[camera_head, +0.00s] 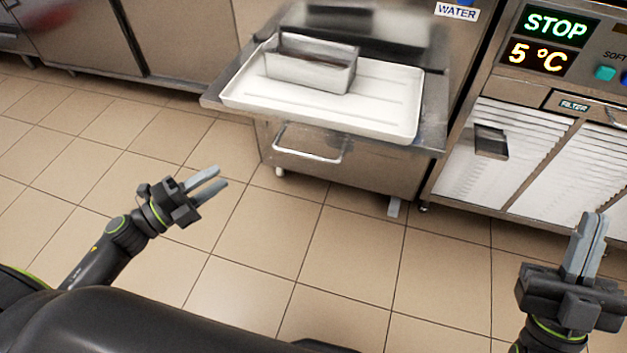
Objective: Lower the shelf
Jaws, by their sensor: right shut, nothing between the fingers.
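The steel shelf (433,135) juts out from the front of a machine at the top middle. A white tray (385,92) lies on it and holds a metal pan (318,65) toward its back left. My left gripper (218,178) is over the floor, below and left of the shelf, apart from it. Its two grey fingers are slightly spread and empty. My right gripper (594,222) is at the lower right, fingers pointing up and together, with nothing between them. It is well away from the shelf.
A handle (308,152) sits on the machine front below the shelf. Right of it stands a machine with louvred doors (505,150) and a lit display (548,42). Steel cabinets (185,40) line the back left. Tiled floor (300,250) is open in front.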

